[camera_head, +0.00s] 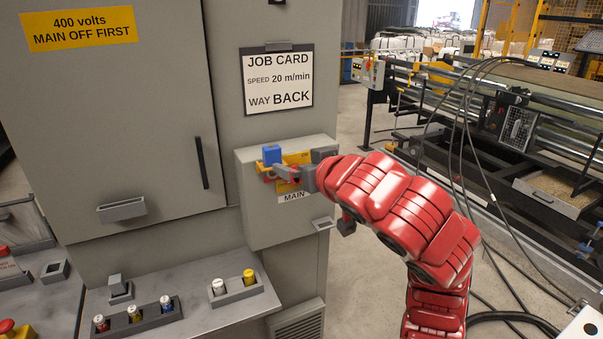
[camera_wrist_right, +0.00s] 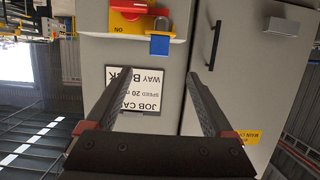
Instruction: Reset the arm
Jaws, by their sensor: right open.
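The right arm (camera_head: 400,210) is red and reaches from the lower right to the grey MAIN switch box (camera_head: 262,225) on the cabinet. My right gripper (camera_head: 284,173) is open in front of the box and partly covers its switch. In the right wrist view the gripper (camera_wrist_right: 161,76) has nothing between its fingers. Beyond the fingertips are a red switch handle (camera_wrist_right: 128,12) on a yellow plate marked ON and a blue padlock (camera_wrist_right: 160,45). The padlock also shows in the head view (camera_head: 271,154). My left gripper is not in view.
A job card (camera_head: 278,80) reads "SPEED 20 m/min, WAY BACK". Hanging cables and a roller machine (camera_head: 520,110) stand at the right. Concrete floor is open between cabinet and machine.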

